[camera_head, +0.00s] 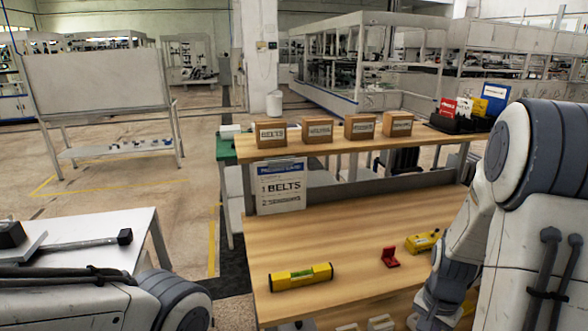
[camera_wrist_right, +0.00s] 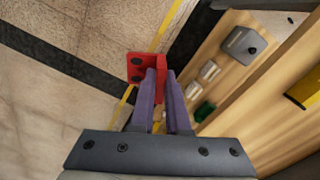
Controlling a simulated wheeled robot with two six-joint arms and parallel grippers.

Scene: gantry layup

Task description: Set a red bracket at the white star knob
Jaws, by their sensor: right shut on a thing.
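In the right wrist view my right gripper (camera_wrist_right: 161,78) is shut on a red bracket (camera_wrist_right: 136,67), an angled piece with dark holes in its flange. The bracket sticks out to the left of the fingertips, over the floor beside the wooden bench edge. Another red bracket (camera_head: 390,258) stands on the bench in the head view. I cannot make out a white star knob in either view. In the head view my right arm comes down at the right, its gripper out of sight. My left arm shows at the lower left, but its gripper is not in view.
The wooden bench (camera_head: 340,235) holds a yellow level (camera_head: 301,277) and another yellow object (camera_head: 422,242). Small white blocks (camera_wrist_right: 208,70) and a grey part (camera_wrist_right: 243,42) lie near the bench edge.

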